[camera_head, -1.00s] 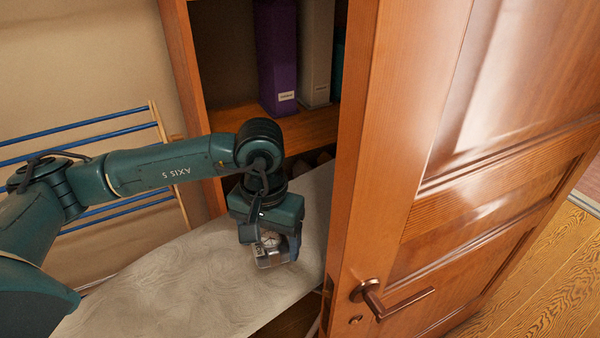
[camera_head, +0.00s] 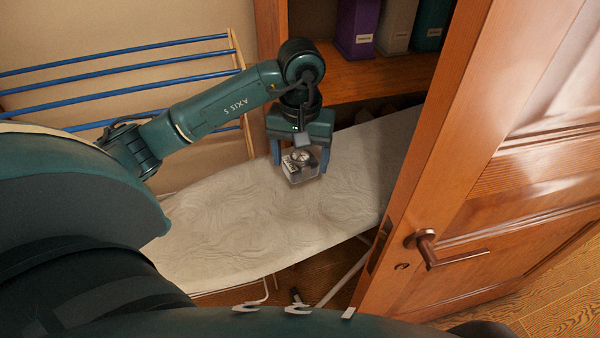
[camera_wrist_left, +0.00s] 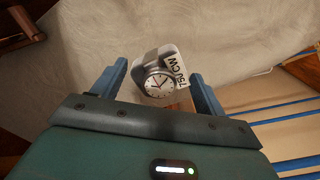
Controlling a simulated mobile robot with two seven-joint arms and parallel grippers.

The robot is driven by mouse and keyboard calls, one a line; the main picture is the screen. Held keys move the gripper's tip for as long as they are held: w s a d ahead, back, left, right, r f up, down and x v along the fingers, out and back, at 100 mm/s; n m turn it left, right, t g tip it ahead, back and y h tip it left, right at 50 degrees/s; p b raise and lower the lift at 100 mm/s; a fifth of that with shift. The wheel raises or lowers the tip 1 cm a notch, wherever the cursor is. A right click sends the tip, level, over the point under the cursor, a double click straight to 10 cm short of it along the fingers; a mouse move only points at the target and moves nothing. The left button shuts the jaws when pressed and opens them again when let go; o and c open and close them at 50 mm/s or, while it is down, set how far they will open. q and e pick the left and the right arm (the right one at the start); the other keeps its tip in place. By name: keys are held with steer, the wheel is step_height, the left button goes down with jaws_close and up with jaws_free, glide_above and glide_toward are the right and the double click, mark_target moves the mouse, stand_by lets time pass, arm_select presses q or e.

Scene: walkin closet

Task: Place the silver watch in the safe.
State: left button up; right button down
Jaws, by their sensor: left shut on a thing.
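The silver watch (camera_wrist_left: 158,84) has a round white dial and sits in or on a small clear, box-like holder with a printed label. My left gripper (camera_head: 300,165) is shut on this watch and its holder, one blue finger on each side. It holds them above the pale ironing board. The watch also shows in the head view (camera_head: 301,157). In the left wrist view my left gripper (camera_wrist_left: 160,88) has the watch between its fingers. My right gripper is not in view. I do not see the safe.
The ironing board (camera_head: 240,235) lies under my left gripper. A wooden door (camera_head: 500,190) with a metal handle (camera_head: 430,248) stands at the right. A shelf (camera_head: 370,78) with binders is behind. A rack with blue bars (camera_head: 120,88) leans against the wall at the left.

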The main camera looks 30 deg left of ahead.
mark_target(300, 174)
arm_select(q)
step_height(300, 174, down, 4)
steer(key=shift+f+p, duration=0.15)
steer(key=shift+p, duration=0.15)
steer(key=shift+f, duration=0.15)
steer(key=shift+f+b, duration=0.25)
steer(key=shift+b, duration=0.1)
steer(key=o, duration=1.1)
steer(key=shift+r, duration=0.1)
